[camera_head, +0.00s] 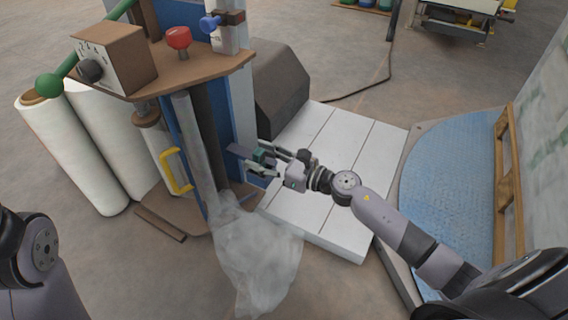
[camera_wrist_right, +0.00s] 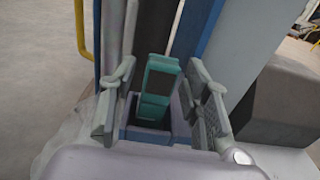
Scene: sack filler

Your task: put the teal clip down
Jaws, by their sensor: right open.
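The teal clip (camera_head: 260,154) is at a small grey-purple holder (camera_head: 239,151) on the side of the machine. In the right wrist view the clip (camera_wrist_right: 158,80) stands upright, its lower end in the dark opening of the holder (camera_wrist_right: 150,136). My right gripper (camera_head: 266,158) is open around the clip. In the right wrist view its fingers (camera_wrist_right: 160,103) are on either side of the clip, with gaps showing. Part of my left arm shows at the lower left; its gripper is out of view.
A translucent sack (camera_head: 257,252) hangs at the machine's spout and spreads on the floor. A yellow handle (camera_head: 174,171) and a brown shelf with a red knob (camera_head: 178,38) are on the machine. White slabs (camera_head: 340,165) lie under my right arm. White rolls (camera_head: 72,150) stand left.

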